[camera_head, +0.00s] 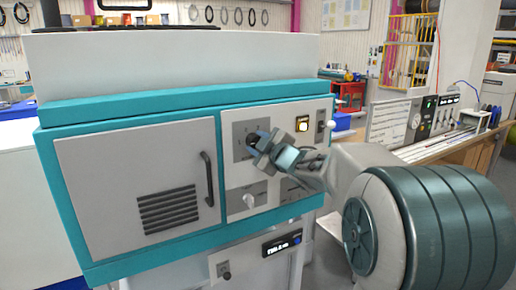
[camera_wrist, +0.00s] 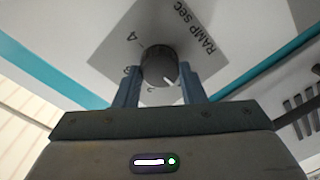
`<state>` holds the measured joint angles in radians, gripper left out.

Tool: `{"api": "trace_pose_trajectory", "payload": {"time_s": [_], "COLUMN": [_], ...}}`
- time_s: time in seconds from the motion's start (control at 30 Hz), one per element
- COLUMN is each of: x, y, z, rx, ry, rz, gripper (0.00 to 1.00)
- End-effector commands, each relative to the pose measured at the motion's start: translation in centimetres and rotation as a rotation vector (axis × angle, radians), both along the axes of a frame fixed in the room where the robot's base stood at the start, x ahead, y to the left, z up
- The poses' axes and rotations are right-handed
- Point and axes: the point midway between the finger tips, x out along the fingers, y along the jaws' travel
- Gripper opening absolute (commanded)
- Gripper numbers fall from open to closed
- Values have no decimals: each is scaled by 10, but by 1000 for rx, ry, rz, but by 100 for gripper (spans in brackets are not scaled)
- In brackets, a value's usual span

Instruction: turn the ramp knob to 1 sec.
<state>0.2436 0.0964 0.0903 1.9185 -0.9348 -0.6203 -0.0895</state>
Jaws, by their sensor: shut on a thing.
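The ramp knob (camera_wrist: 159,64) is dark and round, on a grey plate (camera_wrist: 205,62) printed "RAMP sec". Its white pointer mark points to the lower right in the wrist view. A 4 shows at its upper left and other marks lie left and below, partly hidden by my fingers; I cannot make out a 1. My gripper (camera_wrist: 160,76) is shut on the knob, one finger on each side. In the head view, my gripper (camera_head: 259,147) is at the grey plate on the teal and white cabinet (camera_head: 180,106), and covers most of the knob.
A lit square button (camera_head: 302,123) and a small switch (camera_head: 321,120) are right of the knob. A pale knob (camera_head: 249,200) sits below. The vented door (camera_head: 135,180) has a dark protruding handle (camera_head: 208,178) left of my gripper. A small display (camera_head: 281,244) is lower down.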

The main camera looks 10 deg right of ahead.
Motion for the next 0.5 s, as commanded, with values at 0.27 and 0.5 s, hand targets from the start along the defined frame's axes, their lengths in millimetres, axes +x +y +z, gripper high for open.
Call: {"api": "trace_pose_trajectory", "payload": {"time_s": [0.27, 0.5], "x": [0, 0], "y": [1, 1], "z": [-1, -1], "rx": [-20, -19], "ry": [-4, -4], "rz": [1, 1], "gripper": [14, 39]}}
